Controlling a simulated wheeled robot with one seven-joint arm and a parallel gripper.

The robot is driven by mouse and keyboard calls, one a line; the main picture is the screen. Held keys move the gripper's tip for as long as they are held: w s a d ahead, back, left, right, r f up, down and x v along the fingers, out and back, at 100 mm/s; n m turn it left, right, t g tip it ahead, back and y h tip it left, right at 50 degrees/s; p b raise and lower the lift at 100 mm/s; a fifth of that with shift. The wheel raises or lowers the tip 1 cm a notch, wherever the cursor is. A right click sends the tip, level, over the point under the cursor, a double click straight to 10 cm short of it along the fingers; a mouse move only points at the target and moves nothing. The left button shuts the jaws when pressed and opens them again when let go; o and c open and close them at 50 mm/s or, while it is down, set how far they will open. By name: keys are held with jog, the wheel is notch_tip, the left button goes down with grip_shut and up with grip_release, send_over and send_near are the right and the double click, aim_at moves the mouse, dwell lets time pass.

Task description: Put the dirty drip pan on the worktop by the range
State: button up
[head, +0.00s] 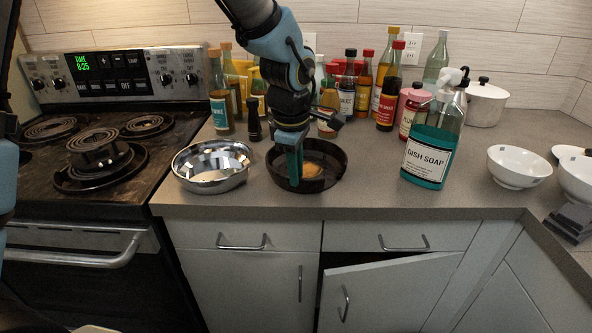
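A dark, stained round pan (334,184), which looks like the dirty drip pan, is at the worktop (400,205) right of the range, apparently resting on it. A brownish-orange patch shows inside it. My gripper (295,178) points down at the pan's left part, its teal fingers overlapping the pan. The fingers look close together, but whether they grip the pan's wall cannot be told. A shiny clean metal pan (212,180) sits just left of it, near the range. The range (100,205) has coil burners; a coil (97,148) sits raised at the front burner.
Several sauce bottles (387,95) stand behind the dark pan, with a small dark bottle (253,120) nearer. A dish soap bottle (428,158) stands to the right, then white bowls (519,165) and a lidded pot (485,105). A cabinet door (385,295) below hangs ajar.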

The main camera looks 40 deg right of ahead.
jog(key=shift+o, duration=1.4)
notch_tip(320, 180, up, 12)
jog(key=s+a+b, duration=0.1)
jog(key=shift+a+b, duration=0.35)
jog(key=w+a+f+m, duration=0.2)
jog(key=w+a+f, duration=0.1)
jog(key=w+a, duration=0.4)
jog(key=w+a+f+m, duration=0.1)
jog(key=w+a+f, duration=0.3)
jog(key=a, duration=0.6)
jog(key=a+f+m, duration=0.2)
jog(key=a, duration=0.9)
jog(key=a+f+m+y, duration=0.1)
jog(key=a+f+m, duration=0.1)
jog(key=a, duration=0.9)
jog(key=shift+a+f+t, duration=0.25)
jog(key=shift+f+t, duration=0.05)
jog(key=shift+f, duration=0.3)
